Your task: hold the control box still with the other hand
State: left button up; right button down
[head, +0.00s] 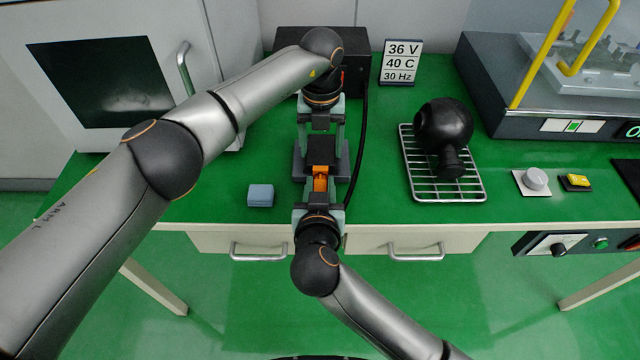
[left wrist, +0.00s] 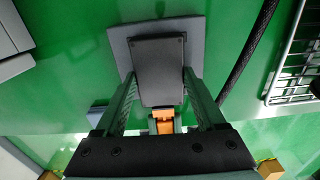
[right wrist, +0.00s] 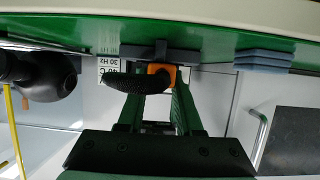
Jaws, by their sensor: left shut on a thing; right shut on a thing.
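The dark control box (head: 321,150) stands on a grey base plate (head: 299,166) on the green bench. My left gripper (head: 320,138) reaches down from above, shut on the box's two sides. The box (left wrist: 160,68) also shows between its fingers in the left wrist view. My right gripper (head: 319,203) is at the bench's front edge, shut on an orange plug (head: 320,182). The plug (right wrist: 160,74) is at the near face of the box; I cannot tell how far it is in. A black cable (right wrist: 138,85) hangs across in the right wrist view.
The cable (head: 361,130) runs along the right from a black unit (head: 350,85) behind. A blue block (head: 260,195) lies left. A sign (head: 401,62), a wire rack (head: 472,188) with a black round object (head: 443,125), and a machine (head: 500,110) are right. A white cabinet (head: 165,55) stands left.

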pick_arm(q)
jog(key=shift+s, duration=0.1)
dwell(1.1)
dwell(0.8)
jog(key=o, duration=1.3)
notch_tip(320, 180, up, 12)
